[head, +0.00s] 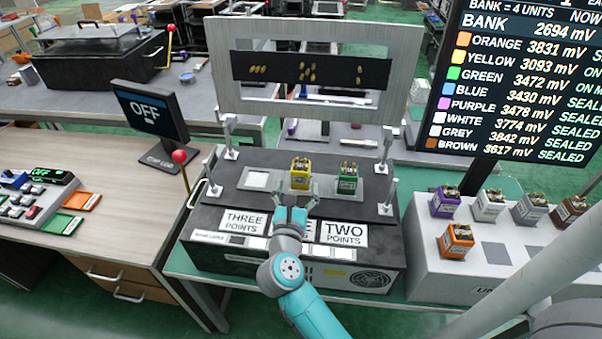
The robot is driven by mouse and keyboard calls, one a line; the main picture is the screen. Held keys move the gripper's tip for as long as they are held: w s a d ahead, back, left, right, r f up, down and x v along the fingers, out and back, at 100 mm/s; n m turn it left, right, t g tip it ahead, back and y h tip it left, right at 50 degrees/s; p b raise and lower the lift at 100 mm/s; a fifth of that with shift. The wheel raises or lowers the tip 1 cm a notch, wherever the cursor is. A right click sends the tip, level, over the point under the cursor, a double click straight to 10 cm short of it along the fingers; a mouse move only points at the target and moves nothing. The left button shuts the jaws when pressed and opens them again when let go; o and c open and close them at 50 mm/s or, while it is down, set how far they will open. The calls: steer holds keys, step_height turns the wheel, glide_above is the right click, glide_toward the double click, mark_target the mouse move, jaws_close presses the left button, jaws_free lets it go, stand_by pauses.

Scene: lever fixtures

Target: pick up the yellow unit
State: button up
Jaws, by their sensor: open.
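The yellow unit (300,173) stands upright on the dark top of the bench fixture (260,158), between an empty pale square pad (257,179) and the green unit (347,179). My gripper (294,200) is just in front of the yellow unit on the near side, with its fingers apart and pointing toward it. The gripper looks empty. I cannot tell whether the fingertips touch the unit's lower front. The gripper and arm hide part of the middle label on the fixture's front.
Posts (388,198) stand at the fixture's corners, with a framed panel (313,70) behind. A red-knobbed lever (180,157) and an OFF screen (150,112) are at left. Purple, orange (456,241), white, grey and brown units sit on a pale block at right, below a voltage board (525,80).

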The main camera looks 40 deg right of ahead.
mark_target(299, 175)
steer(key=shift+x, duration=3.45)
steer(key=shift+r, duration=0.1)
steer(key=c, duration=1.3)
